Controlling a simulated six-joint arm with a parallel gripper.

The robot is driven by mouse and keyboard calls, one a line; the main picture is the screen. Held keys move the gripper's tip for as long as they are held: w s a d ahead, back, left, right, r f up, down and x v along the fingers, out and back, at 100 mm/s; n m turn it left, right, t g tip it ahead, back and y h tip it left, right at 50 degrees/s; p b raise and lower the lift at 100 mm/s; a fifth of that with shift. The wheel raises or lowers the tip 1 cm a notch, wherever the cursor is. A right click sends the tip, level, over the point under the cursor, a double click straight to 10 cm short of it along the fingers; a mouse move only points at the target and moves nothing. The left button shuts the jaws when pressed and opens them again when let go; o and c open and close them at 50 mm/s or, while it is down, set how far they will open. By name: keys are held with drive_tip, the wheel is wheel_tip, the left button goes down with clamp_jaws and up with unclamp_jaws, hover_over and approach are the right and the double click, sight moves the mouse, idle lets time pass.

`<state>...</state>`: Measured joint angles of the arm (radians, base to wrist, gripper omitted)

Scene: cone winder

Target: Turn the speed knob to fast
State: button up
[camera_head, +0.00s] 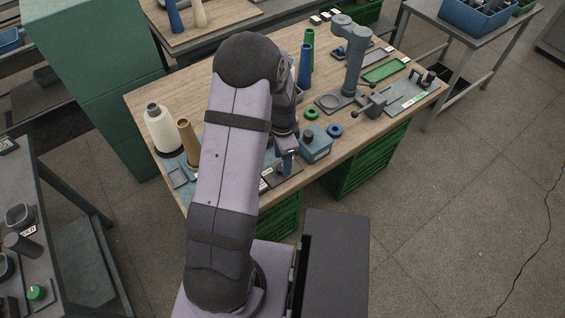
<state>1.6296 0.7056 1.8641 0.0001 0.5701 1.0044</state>
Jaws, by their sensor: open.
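A small blue box (317,150) stands near the front edge of the wooden table, with a dark knob (308,134) on top. I cannot read any speed marking on it at this size. My gripper (287,161) points down just left of the blue box, over a dark plate (283,178) at the table's front edge. The jaws are open; my arm covers part of them. I cannot tell whether they touch anything. A green knob (37,292) also shows on the grey side bench at the lower left.
A grey column stand (353,60) is to the right. Blue and green cones (305,66) stand behind my arm; white and tan cones (186,139) stand left. My arm hides the table's middle.

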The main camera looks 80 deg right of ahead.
drive_tip(key=shift+r+b, duration=0.4)
drive_tip(key=shift+r, duration=2.2)
